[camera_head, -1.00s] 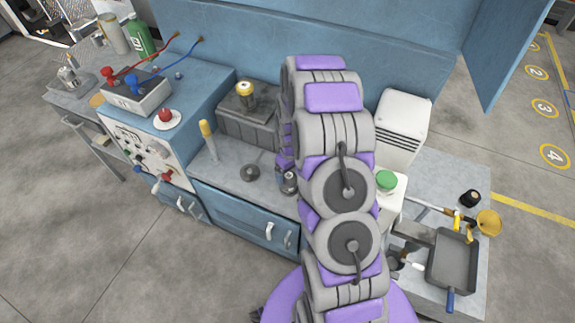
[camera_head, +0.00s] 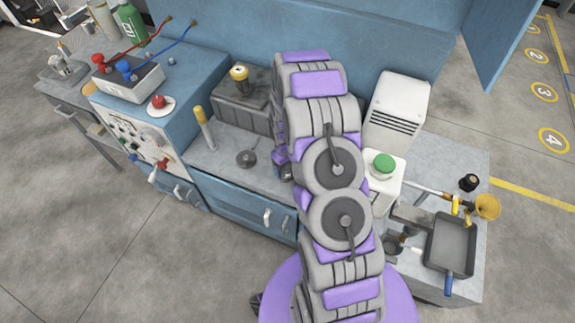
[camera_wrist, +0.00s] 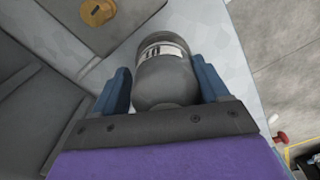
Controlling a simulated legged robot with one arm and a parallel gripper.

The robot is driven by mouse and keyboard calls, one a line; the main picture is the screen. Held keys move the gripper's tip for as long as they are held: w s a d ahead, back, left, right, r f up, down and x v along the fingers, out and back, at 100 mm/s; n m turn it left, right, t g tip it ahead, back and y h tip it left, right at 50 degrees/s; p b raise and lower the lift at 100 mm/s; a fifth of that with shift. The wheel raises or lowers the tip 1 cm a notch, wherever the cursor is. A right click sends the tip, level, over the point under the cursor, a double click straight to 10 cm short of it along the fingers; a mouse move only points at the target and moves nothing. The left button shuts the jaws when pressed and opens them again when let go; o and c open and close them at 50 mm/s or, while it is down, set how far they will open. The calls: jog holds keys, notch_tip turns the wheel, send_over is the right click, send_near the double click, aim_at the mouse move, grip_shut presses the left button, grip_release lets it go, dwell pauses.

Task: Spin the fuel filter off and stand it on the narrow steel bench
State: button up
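The fuel filter (camera_wrist: 165,75), a dark grey rounded canister with a white label, is between the two blue fingers of my gripper (camera_wrist: 165,85) in the wrist view. Both fingers sit against its sides, so my gripper looks shut on it. Its far end is hidden, so I cannot tell whether it is still attached. In the head view my gripper (camera_head: 283,163) is low over the blue cabinet's worktop, mostly hidden by my arm. A narrow grey bench (camera_head: 78,103) stands at the far left, with a small device at its back.

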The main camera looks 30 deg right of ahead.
jog(key=shift+a, duration=0.45)
jog(key=shift+c, duration=1.4)
jog(key=shift+d, duration=0.25)
jog(key=c, duration=0.5)
jog(key=shift+a+r+n+p, duration=0.15)
jog(key=shift+n+p, duration=0.35)
jog(key=shift+n, duration=0.4)
jog(key=shift+c, duration=0.3)
jog(key=shift+n, duration=0.6)
jog(key=shift+r+p, duration=0.55)
jog(key=shift+r, duration=0.6)
jog(key=shift+r+p, duration=0.9)
jog(key=shift+r, duration=1.6)
jog(key=shift+r, duration=0.1)
